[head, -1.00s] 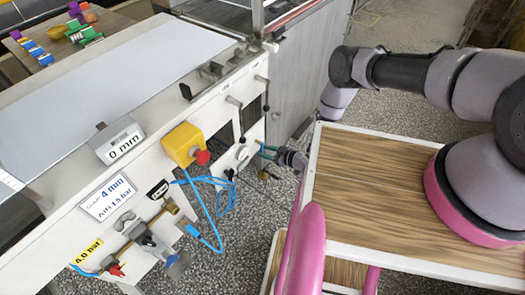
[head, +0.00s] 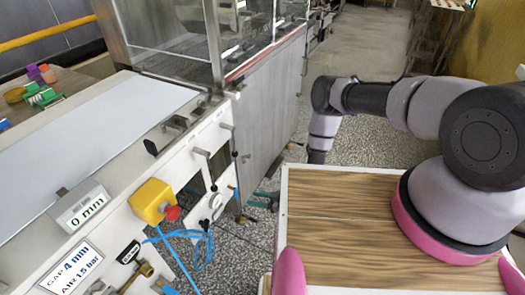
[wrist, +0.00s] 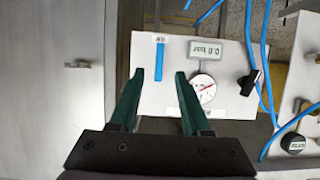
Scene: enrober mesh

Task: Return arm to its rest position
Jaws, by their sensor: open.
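My gripper (wrist: 159,74) shows in the wrist view with two dark green fingers apart and nothing between them. Its fingers point at a white panel (wrist: 150,100) holding a blue strip (wrist: 159,62), a 0.0 bar display (wrist: 206,50) and a round dial (wrist: 203,88). I cannot tell whether the fingers touch the panel. In the head view my gripper (head: 262,200) is small and low beside the machine's side panel, just left of the wood-topped cart. My arm bends down behind the cart's far left corner, which hides part of the wrist.
The machine (head: 120,120) stands on the left with a yellow emergency stop box (head: 153,202), a 0 mm display (head: 84,207) and blue hoses (head: 181,264). A black lever (wrist: 249,82) sits by the dial. Speckled floor (head: 370,145) is open beyond the cart.

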